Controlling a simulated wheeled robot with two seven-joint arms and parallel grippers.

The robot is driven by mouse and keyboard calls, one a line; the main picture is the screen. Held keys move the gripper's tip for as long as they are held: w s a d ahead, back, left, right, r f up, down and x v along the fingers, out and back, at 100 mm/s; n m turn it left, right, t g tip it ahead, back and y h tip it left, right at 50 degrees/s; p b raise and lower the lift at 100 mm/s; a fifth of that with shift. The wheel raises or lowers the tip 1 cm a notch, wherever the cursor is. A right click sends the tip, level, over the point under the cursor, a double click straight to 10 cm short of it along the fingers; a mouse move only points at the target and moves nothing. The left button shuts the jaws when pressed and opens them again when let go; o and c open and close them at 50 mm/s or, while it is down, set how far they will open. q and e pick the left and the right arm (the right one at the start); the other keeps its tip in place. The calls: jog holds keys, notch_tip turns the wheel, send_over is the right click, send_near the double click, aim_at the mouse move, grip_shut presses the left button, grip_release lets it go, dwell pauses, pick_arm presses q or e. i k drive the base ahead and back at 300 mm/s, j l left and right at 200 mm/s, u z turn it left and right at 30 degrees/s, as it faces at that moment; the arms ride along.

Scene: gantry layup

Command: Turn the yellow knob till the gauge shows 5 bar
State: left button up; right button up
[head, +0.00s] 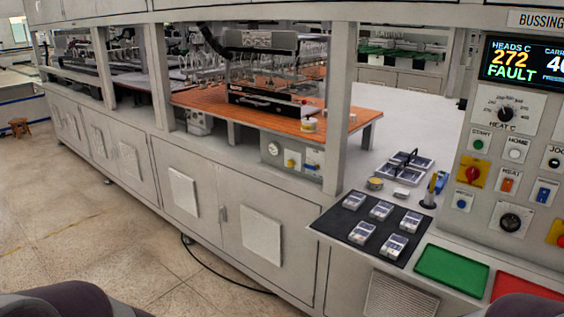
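The small yellow knob (290,162) is on a grey panel (267,158) under the orange-brown work table, near the middle of the head view. A round white-faced gauge (273,147) is on the same panel, just up and left of the knob. Its needle and scale are too small to read. A blue fitting (313,166) is to the right of the knob. Neither gripper is in view. Dark rounded parts of mine show at the bottom left and bottom right corners, far from the knob.
Grey cabinets (130,160) run along the front below the panel, and an upright post (338,110) stands just right of it. A black mat (352,222) with several devices, a green tray (450,266) and a red tray (522,287) lie to the right. The left floor is largely clear.

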aim_at(290, 163)
jog(key=i+j+z, duration=0.3)
jog(key=i+j, duration=0.55)
jog(key=i, duration=0.15)
jog(key=i+j+z, duration=0.3)
jog(key=i+j, duration=0.65)
jog(key=j, duration=0.1)
